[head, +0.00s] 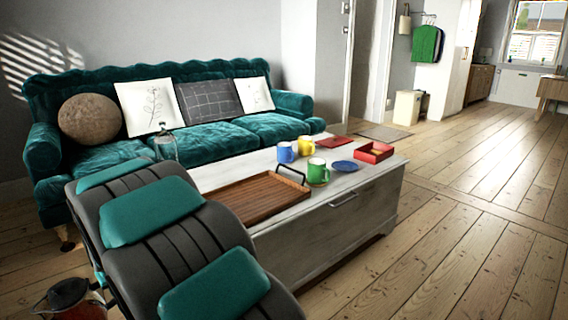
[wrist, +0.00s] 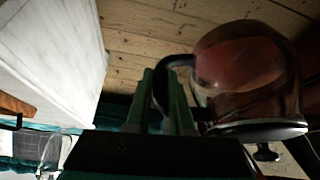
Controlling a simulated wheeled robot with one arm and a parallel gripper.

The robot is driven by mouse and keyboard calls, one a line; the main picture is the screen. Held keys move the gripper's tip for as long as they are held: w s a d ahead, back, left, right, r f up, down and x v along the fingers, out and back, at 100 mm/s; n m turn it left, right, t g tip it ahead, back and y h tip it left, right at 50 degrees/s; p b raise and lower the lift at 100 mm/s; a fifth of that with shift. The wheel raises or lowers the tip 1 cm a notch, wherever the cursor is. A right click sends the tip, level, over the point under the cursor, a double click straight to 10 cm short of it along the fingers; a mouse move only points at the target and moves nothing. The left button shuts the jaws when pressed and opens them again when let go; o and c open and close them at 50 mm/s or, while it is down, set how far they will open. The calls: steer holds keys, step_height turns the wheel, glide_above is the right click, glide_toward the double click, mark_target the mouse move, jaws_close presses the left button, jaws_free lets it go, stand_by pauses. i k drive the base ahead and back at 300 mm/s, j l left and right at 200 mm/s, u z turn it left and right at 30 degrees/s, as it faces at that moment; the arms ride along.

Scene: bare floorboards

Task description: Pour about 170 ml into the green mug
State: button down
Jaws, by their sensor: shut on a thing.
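A reddish glass kettle (head: 72,300) with a black lid and handle shows at the lower left of the head view, cut off by the frame edge. In the wrist view my gripper (wrist: 164,82) is shut on the black handle of the kettle (wrist: 245,75), which appears upside down there. Its fill level is not clear. The kettle hangs over the floor, apart from the table. The green mug (head: 318,172) stands upright on the coffee table (head: 290,235), far to the right of the kettle. Its inside is not visible.
A blue mug (head: 285,153), yellow mug (head: 306,147), blue plate (head: 344,165) and red tray (head: 384,153) stand near the green mug. A wooden tray (head: 250,197) with a raised handle lies left of it. A glass bottle (head: 166,148) stands farther left. A teal sofa (head: 230,140) is behind.

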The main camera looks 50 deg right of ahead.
mark_target(317, 169)
steer(key=i+j+z, duration=0.1)
steer(key=j+z, duration=0.7)
